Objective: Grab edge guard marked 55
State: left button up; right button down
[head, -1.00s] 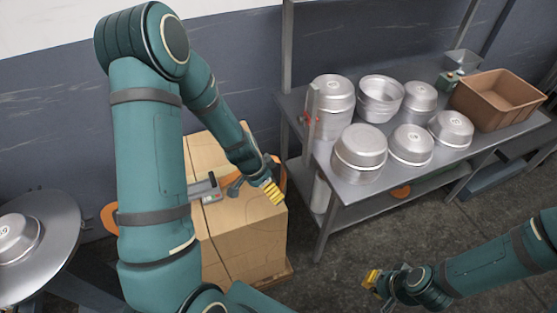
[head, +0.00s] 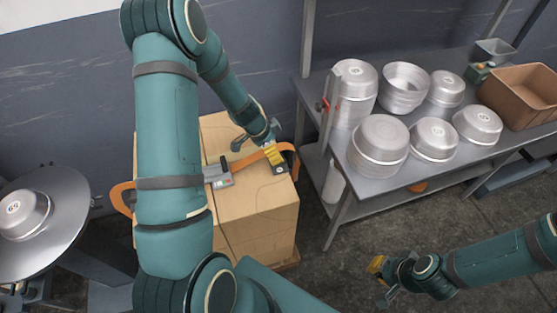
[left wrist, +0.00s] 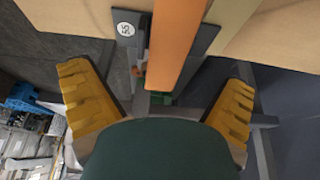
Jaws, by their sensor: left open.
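The edge guard marked 55 (left wrist: 125,29) is a dark grey piece with a round white label, on the carton's edge under an orange strap (left wrist: 176,45). In the head view the guard (head: 279,169) shows at the carton's upper right edge, partly hidden by my left gripper (head: 268,148). In the left wrist view my left gripper (left wrist: 158,80) is open, with one yellow-padded finger on each side of the guard and strap. Nothing is seen held in it. My right gripper (head: 380,281) is open and empty, low above the floor at the right.
The strapped carton (head: 255,215) carries a grey strap buckle (head: 218,176). A metal table (head: 345,180) with several pans (head: 380,145) and a brown bin (head: 522,95) stands right. A round plate (head: 65,215) with a pan marked 65 (head: 22,213) is at left. Floor between is clear.

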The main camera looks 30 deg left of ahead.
pick_arm(q)
jog(key=shift+b+x, duration=0.4)
jog(key=shift+x, duration=2.25)
jog(key=shift+w+a, duration=0.15)
jog(key=c, duration=1.3)
